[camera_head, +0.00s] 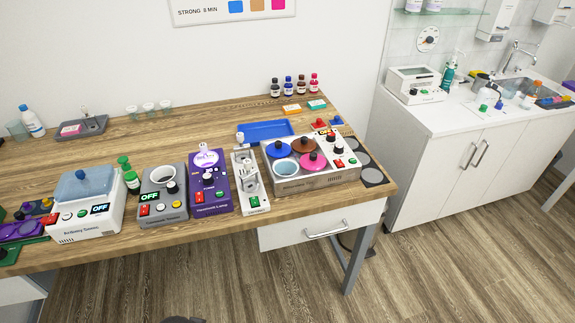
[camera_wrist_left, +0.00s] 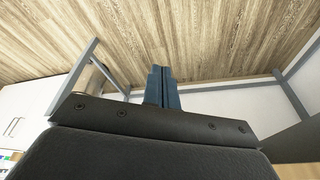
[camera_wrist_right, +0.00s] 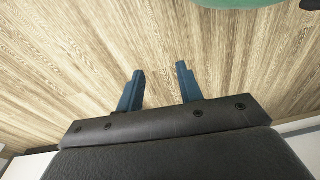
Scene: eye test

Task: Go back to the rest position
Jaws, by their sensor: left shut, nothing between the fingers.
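My left gripper (camera_wrist_left: 161,72) shows in the left wrist view with its two blue fingers pressed together and nothing between them. The wood floor lies beyond its tips, with a table's grey metal legs on both sides. My right gripper (camera_wrist_right: 160,70) shows in the right wrist view with its two blue fingers spread apart. The gap between them is empty and shows only the wood floor. Neither gripper can be made out in the head view.
A wooden table (camera_head: 175,137) carries several devices along its front edge, a blue tray (camera_head: 265,131) and several small bottles. A white cabinet with a sink (camera_head: 515,88) stands at the right. The floor (camera_head: 440,255) in front is clear. A green rounded thing (camera_wrist_right: 240,3) shows in the right wrist view.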

